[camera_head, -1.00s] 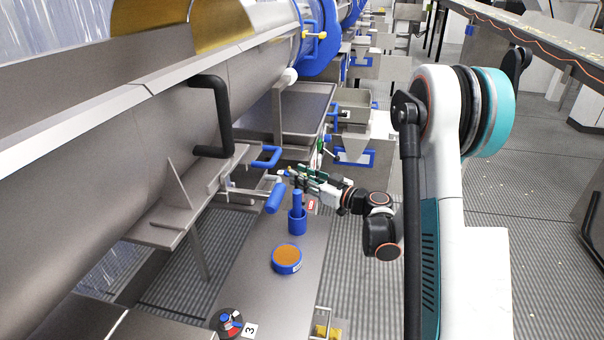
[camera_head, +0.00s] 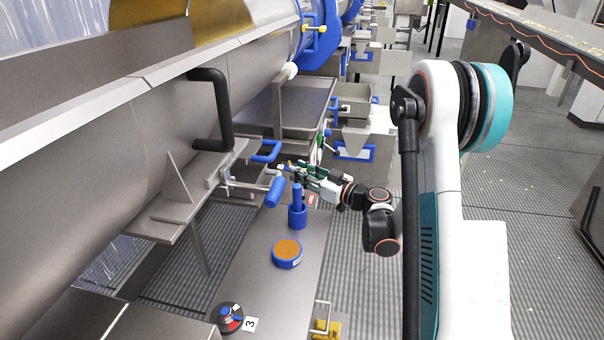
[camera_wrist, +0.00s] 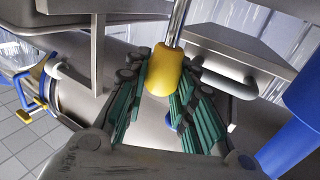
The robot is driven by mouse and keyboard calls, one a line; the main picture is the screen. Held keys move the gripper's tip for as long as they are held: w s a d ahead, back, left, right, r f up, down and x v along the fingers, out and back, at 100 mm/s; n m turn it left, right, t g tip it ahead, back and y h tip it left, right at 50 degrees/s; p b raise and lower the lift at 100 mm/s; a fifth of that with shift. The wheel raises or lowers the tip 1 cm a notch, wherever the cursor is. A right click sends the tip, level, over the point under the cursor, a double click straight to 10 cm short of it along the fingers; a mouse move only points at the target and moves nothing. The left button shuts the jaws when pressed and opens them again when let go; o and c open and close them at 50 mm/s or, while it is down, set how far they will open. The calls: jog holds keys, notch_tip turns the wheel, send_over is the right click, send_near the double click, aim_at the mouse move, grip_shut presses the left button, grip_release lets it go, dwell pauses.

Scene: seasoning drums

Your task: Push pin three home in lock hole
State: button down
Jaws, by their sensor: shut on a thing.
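My gripper (camera_head: 304,171) is beside the bracket under the big steel drum in the head view. In the wrist view, my gripper (camera_wrist: 165,72) has its green-padded fingers on both sides of a yellow handle (camera_wrist: 161,76) and is shut on it. A bare metal rod (camera_wrist: 178,22) runs up from this handle, which looks like the pin. In the head view only a small yellow spot of it shows at the fingertips. The rod's far end is out of the wrist picture. I cannot make out the lock hole or how deep the pin sits.
Blue handles (camera_head: 275,192) stick out from the bracket, close left of my gripper. A blue holder (camera_head: 297,216) with an upright blue piece, an orange-topped round tin (camera_head: 287,253) and a black disc (camera_head: 228,318) by a "3" card stand on the steel bench (camera_head: 248,284).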

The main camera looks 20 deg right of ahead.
jog(key=shift+f, duration=2.8)
jog(key=c, duration=1.3)
grip_release()
notch_tip(320, 180, up, 10)
